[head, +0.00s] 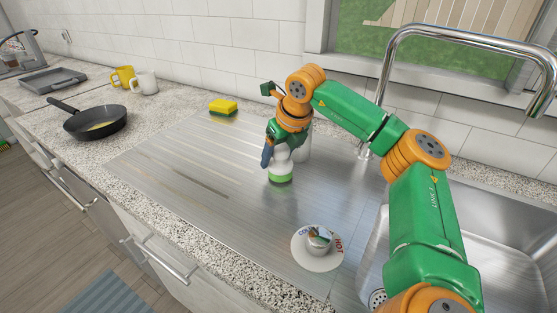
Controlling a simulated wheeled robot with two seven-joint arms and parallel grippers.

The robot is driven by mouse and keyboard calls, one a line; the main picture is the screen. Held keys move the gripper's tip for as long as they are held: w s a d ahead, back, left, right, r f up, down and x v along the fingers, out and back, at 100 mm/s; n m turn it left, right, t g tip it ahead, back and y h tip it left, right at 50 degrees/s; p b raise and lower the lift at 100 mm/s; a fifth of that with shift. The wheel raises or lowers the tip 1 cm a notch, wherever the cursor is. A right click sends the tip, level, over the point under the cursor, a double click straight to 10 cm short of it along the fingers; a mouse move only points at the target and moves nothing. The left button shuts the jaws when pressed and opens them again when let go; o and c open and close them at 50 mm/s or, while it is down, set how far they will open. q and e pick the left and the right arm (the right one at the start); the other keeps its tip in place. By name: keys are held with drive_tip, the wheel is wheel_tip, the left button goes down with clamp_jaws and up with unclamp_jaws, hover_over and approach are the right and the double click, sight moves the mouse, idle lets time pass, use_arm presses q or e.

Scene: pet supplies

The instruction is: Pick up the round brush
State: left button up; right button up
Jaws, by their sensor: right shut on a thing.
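The round brush (280,171), white with a green lower part, stands upright on the ribbed metal drainboard near the middle of the head view. My right gripper (275,152) comes down on it from above and is shut on its upper part. A dark blue finger shows on the near left side; the other finger and the top of the brush are mostly hidden. I cannot tell whether the brush touches the drainboard. My left gripper is not in view.
A yellow sponge (223,107) lies behind left. A black pan (97,122), yellow mug (122,76) and white mug (145,82) stand further left. A tap knob on a white disc (330,259) is in front; the tap (389,62) and sink (508,232) are right.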

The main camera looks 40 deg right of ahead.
drive_tip(key=s+a+r, duration=0.3)
drive_tip(key=a+r, duration=0.3)
drive_tip(key=s+a+r, duration=0.2)
drive_tip(key=a+r, duration=0.4)
drive_tip(key=shift+s+a+b, duration=0.3)
drive_tip(key=shift+s+a, duration=0.1)
